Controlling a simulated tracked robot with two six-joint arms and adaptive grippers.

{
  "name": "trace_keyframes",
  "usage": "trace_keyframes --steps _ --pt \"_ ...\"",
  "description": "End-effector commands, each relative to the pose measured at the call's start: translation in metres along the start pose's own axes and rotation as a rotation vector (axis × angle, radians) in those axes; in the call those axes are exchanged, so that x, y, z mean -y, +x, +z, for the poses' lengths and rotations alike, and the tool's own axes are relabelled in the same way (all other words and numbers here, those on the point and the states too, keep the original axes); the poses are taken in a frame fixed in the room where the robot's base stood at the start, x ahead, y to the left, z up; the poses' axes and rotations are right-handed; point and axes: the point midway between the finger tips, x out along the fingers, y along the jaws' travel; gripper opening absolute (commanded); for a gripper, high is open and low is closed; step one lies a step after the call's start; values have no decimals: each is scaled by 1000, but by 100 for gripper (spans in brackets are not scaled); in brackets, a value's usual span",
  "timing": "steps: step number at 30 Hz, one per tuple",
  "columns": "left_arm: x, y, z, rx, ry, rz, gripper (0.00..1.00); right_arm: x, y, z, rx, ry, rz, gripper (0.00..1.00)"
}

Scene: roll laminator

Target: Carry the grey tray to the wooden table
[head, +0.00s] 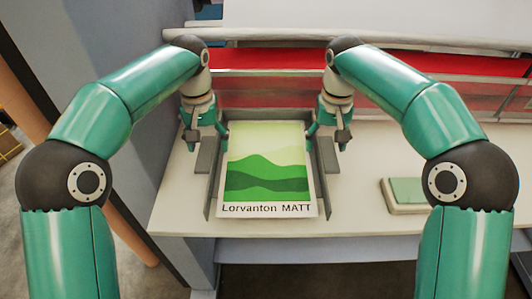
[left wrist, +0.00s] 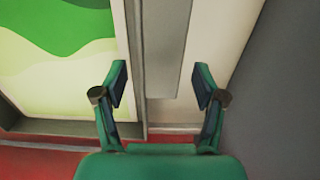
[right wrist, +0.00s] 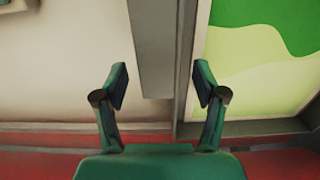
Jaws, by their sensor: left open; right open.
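The grey tray (head: 325,172) sits on the pale bench, with a green landscape print (head: 268,165) marked "Lorvanton MATT" lying in it. A grey bar runs along each side of the tray. My left gripper (head: 205,137) is at the far end of the tray's left side. In the left wrist view its open fingers (left wrist: 161,84) stand either side of the tray's edge and grey bar (left wrist: 163,45). My right gripper (head: 335,136) is at the far right side; its open fingers (right wrist: 161,84) straddle that bar (right wrist: 152,45). Contact cannot be told. No wooden table is clearly recognisable.
The pale bench (head: 365,215) is clear right of the tray up to a small green-topped block (head: 405,193). The red and white laminator (head: 265,88) stands close behind. A grey wall (head: 120,100) is at the left, with floor and a brown post (head: 22,75) beyond.

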Motion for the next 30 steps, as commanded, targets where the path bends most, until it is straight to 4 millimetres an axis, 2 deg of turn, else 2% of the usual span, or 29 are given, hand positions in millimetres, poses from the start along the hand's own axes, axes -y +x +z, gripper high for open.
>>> trace_keyframes --steps 5,14,27,30 --pt "0 10 0 0 1 0 71 -1 10 0 0 1 0 71" --pt "-1 12 0 0 2 0 71 -1 12 0 -1 2 0 71" --pt "-1 11 0 0 3 0 0 -1 11 0 0 2 0 0" --pt "-1 11 0 0 3 -1 0 -1 11 0 0 2 0 0"
